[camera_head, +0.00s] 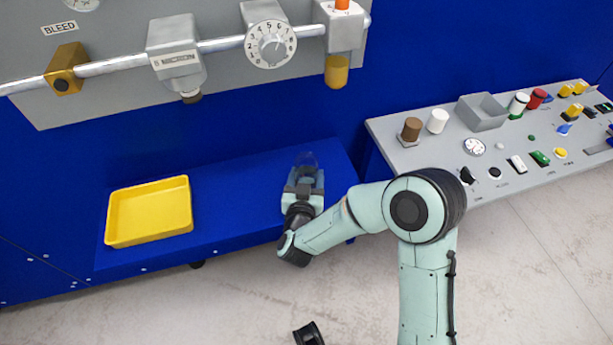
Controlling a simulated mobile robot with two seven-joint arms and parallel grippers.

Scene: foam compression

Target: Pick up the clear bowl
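The clear bowl (306,160) is a faint, see-through rounded shape on the right part of the blue shelf. My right arm comes in from the lower right. My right gripper (305,172) is at the bowl's near side, overlapping it in the picture. The gripper body hides its fingertips and part of the bowl, so I cannot tell whether it touches or grips it.
A yellow tray (112,229) sits on the left of the blue shelf (238,190). A silver pipe with a regulator (178,62) and dial (270,45) runs above. A grey control panel (450,160) stands at right. The middle of the shelf is clear.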

